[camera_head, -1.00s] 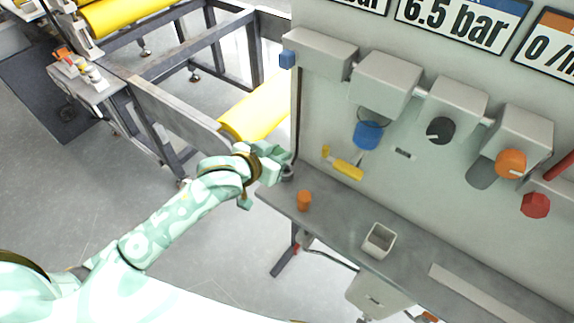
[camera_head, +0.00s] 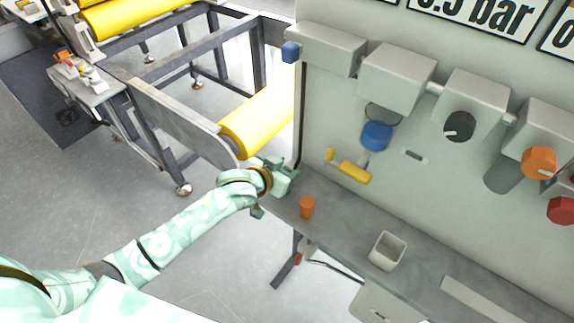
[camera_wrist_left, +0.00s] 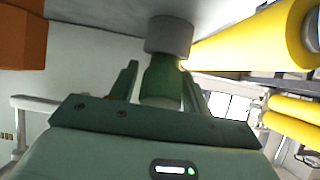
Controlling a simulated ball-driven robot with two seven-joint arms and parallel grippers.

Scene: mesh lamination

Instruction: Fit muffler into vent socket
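My left gripper (camera_head: 281,180) is at the left end of the grey shelf (camera_head: 335,215), in front of the panel. In the left wrist view its two fingers (camera_wrist_left: 160,88) stand apart on either side of a narrow, shiny, greenish-grey body, with a gap visible on the left. This body joins a wider grey cylinder (camera_wrist_left: 168,35) at the shelf surface; it looks like the muffler, though I cannot be sure. The gripper hides it in the head view. I cannot identify the vent socket with certainty. My right gripper is out of view.
An orange cup (camera_head: 307,207) stands on the shelf just right of my gripper, and a pale square container (camera_head: 387,251) is farther right. A yellow-handled valve (camera_head: 350,171) and blue knob (camera_head: 376,136) project above. A yellow roller (camera_head: 258,120) lies behind left.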

